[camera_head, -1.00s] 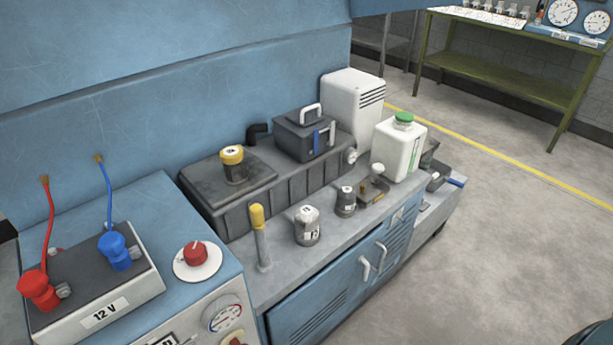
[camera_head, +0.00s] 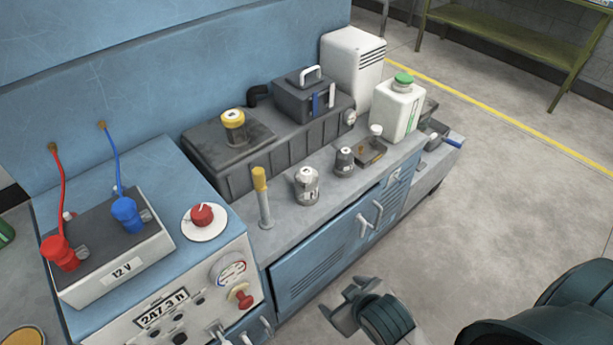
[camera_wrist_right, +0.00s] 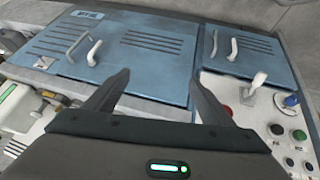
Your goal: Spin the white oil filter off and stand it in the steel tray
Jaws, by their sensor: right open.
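A small white cylinder (camera_head: 376,131), which looks like the white oil filter, stands upright on a dark flat base (camera_head: 370,153) on the grey bench top. A grey tray-like box (camera_head: 437,132) sits at the bench's far right end, partly hidden by a white jug; I cannot tell for sure that it is the steel tray. My right gripper (camera_head: 350,300) is open and empty, in front of the blue cabinet and well below the bench top. In the right wrist view its two fingers (camera_wrist_right: 160,78) are apart before the blue doors. My left gripper is not in view.
The white jug (camera_head: 398,108) with a green cap stands close behind the white cylinder. Two grey canisters (camera_head: 307,187) (camera_head: 344,161) and a yellow-topped post (camera_head: 263,197) stand along the bench's front. Door handles (camera_head: 370,220) stick out below.

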